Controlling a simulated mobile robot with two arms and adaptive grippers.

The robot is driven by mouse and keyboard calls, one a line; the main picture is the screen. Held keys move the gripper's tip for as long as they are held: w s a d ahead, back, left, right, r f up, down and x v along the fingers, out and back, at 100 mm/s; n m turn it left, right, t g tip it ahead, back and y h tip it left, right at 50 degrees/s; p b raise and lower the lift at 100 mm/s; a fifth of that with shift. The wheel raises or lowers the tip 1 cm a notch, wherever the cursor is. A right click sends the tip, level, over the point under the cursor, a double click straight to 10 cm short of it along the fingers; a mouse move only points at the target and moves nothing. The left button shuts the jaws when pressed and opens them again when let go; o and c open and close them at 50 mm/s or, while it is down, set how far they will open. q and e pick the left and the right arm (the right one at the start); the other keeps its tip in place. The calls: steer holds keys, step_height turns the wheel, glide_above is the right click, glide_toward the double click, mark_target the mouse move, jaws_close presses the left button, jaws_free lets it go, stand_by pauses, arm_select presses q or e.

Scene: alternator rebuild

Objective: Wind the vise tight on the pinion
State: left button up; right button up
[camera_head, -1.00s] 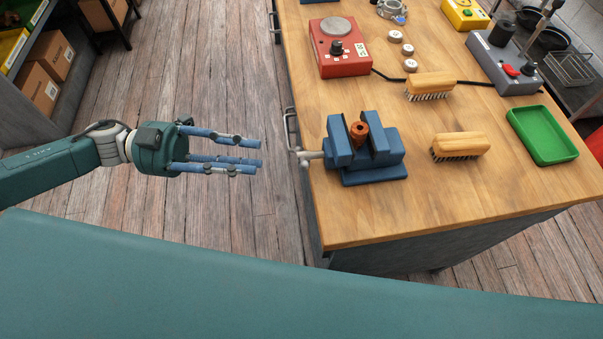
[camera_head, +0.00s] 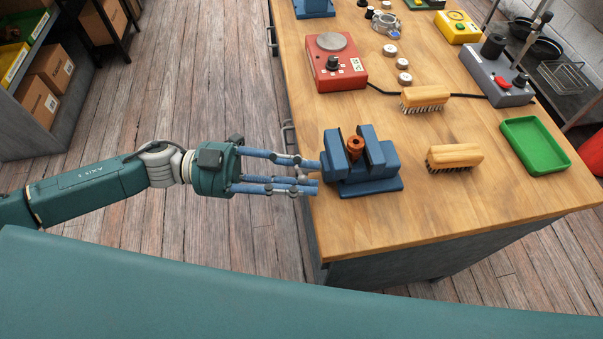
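The blue vise (camera_head: 362,187) stands at the left edge of the wooden bench. The copper-coloured pinion (camera_head: 355,146) stands upright between its two jaws; I cannot tell whether both jaws touch it. My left gripper (camera_head: 312,175) is at the vise's left side, with its blue fingers level and pointing right, one above and two below. The fingers are spread apart around the place of the vise handle (camera_head: 303,179), which they mostly hide. I see no clear grip on it. My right gripper is not in view.
Two wooden brushes (camera_head: 454,157) lie right of the vise, with a green tray (camera_head: 538,146) beyond. A red device (camera_head: 336,62) and a grey device (camera_head: 497,76) stand farther back. The bench (camera_head: 420,215) is clear in front of the vise.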

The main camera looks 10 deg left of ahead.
arm_select(q)
jaws_close()
steer(key=shift+s+f+m, duration=0.1)
steer(key=shift+f+m, duration=0.15)
steer(key=shift+m, duration=0.25)
stand_by(0.4)
steer(key=shift+s+f+m+t+y, duration=0.15)
steer(key=shift+f+m+y, duration=0.2)
steer(key=shift+m, duration=0.5)
steer(key=shift+s+f+m+t+y, duration=0.1)
steer(key=shift+f+m+y, duration=0.25)
steer(key=shift+m, duration=0.55)
steer(key=shift+s+f+m+t+y, duration=0.15)
steer(key=shift+f+m, duration=0.25)
steer(key=shift+m, duration=0.45)
steer(key=shift+w, duration=0.1)
jaws_free()
